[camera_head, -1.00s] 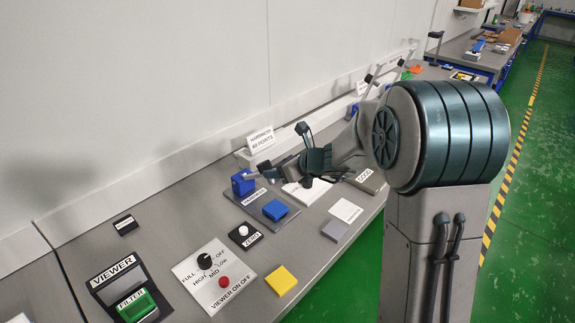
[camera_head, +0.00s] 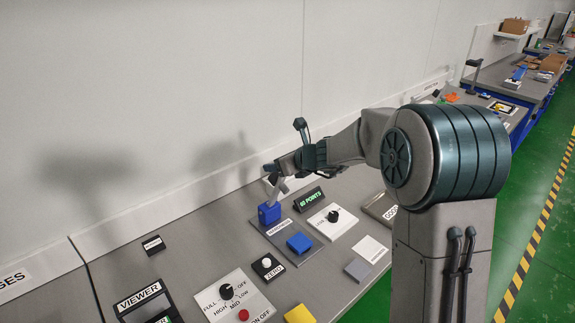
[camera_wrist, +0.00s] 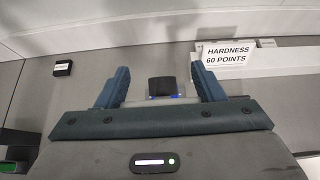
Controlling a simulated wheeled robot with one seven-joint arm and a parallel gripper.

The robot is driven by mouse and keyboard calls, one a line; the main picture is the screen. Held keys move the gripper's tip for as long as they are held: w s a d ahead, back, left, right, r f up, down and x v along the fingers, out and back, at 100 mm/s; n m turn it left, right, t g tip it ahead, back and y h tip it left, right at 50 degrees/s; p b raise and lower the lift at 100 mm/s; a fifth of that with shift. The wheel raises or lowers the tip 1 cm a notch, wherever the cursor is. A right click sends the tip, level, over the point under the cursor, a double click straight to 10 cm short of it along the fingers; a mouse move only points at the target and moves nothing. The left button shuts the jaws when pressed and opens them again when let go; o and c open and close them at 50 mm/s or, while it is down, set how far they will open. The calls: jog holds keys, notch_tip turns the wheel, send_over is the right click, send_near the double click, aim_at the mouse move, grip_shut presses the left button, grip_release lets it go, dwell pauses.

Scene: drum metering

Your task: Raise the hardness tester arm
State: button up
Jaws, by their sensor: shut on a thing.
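The hardness tester has a blue post (camera_head: 269,214) on a grey plate labelled HARDNESS (camera_head: 285,234) on the bench. Its light grey arm (camera_head: 281,186) rises steeply from the post to my gripper (camera_head: 275,170), partly hidden by it. My gripper is shut on the tester arm, above the post and near the wall. In the wrist view a dark end piece (camera_wrist: 162,86) of the arm shows between the two blue fingers; the exact contact is not clear. A blue block (camera_head: 300,243) sits on the plate's front part.
A display with green POINTS text (camera_head: 309,199) and a white dial panel (camera_head: 332,220) stand right of the tester. The ZERO button (camera_head: 267,265) and viewer switch panel (camera_head: 235,297) are in front. The HARDNESS 60 POINTS sign (camera_wrist: 226,56) stands near the wall.

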jog(key=shift+a+f, duration=0.25)
jog(key=shift+f, duration=0.1)
jog(key=o, duration=1.3)
jog(key=shift+o, duration=0.4)
jog(key=shift+w+a+f, duration=0.1)
jog(key=shift+w+a, duration=0.1)
jog(key=shift+s+d+r, duration=0.15)
jog(key=shift+d+r, duration=0.25)
jog(key=shift+d, duration=0.1)
jog(key=v, duration=1.3)
jog(key=shift+s+b, duration=0.15)
jog(key=shift+b, duration=0.25)
jog(key=shift+a, duration=0.1)
